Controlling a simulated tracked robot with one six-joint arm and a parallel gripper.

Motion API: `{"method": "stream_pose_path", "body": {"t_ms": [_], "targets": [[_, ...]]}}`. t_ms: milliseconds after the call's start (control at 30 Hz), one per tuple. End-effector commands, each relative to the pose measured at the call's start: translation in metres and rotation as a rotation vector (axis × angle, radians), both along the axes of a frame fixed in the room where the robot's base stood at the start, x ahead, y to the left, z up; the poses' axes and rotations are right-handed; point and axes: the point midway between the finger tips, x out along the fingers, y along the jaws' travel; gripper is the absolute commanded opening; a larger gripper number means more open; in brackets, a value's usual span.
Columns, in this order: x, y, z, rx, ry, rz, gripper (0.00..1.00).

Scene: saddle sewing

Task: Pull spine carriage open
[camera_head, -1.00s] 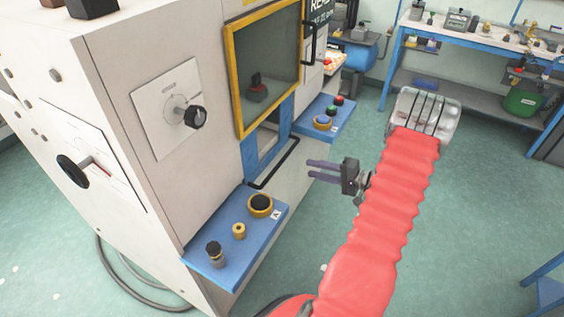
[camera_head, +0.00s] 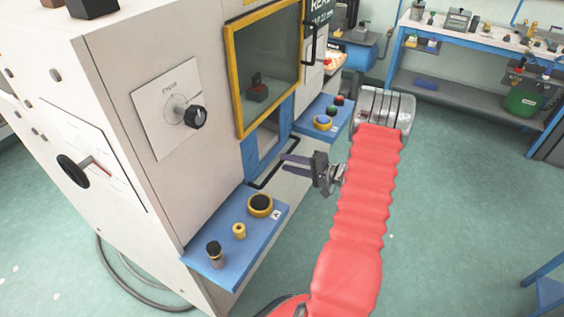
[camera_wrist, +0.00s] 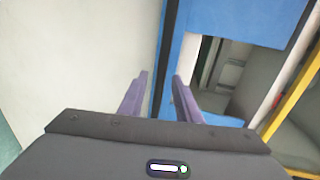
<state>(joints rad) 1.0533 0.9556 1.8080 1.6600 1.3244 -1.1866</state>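The spine carriage appears to be the blue part (camera_head: 252,168) in the machine opening below the yellow-framed window. A black bar handle (camera_head: 268,178) runs along its front. My gripper (camera_head: 284,163) points at the machine, its two purple fingers apart and their tips close to the handle. In the wrist view, the blue panel (camera_wrist: 235,20) lies ahead. The dark bar (camera_wrist: 168,45) lines up with the gap between my open fingers (camera_wrist: 161,76). I cannot tell whether the fingers touch the bar or how deep it sits between them.
The yellow-framed window (camera_head: 265,70) stands above the opening. A blue shelf with knobs (camera_head: 225,255) juts out at lower left, and another blue shelf with buttons (camera_head: 315,125) is at right. A workbench (camera_head: 470,45) stands at the back. Open floor lies to the right.

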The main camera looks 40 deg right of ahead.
Motion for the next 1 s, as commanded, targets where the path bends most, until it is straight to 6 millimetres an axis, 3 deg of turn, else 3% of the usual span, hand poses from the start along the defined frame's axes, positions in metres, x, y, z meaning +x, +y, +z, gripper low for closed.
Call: {"method": "stream_pose_path", "body": {"t_ms": [233, 600, 1000], "targets": [[0.026, 0.010, -0.006, 0.000, 0.000, 0.001, 0.31], [0.030, 0.011, -0.007, 0.000, 0.000, -0.001, 0.31], [0.030, 0.010, -0.007, -0.001, 0.001, -0.001, 0.03]]}}
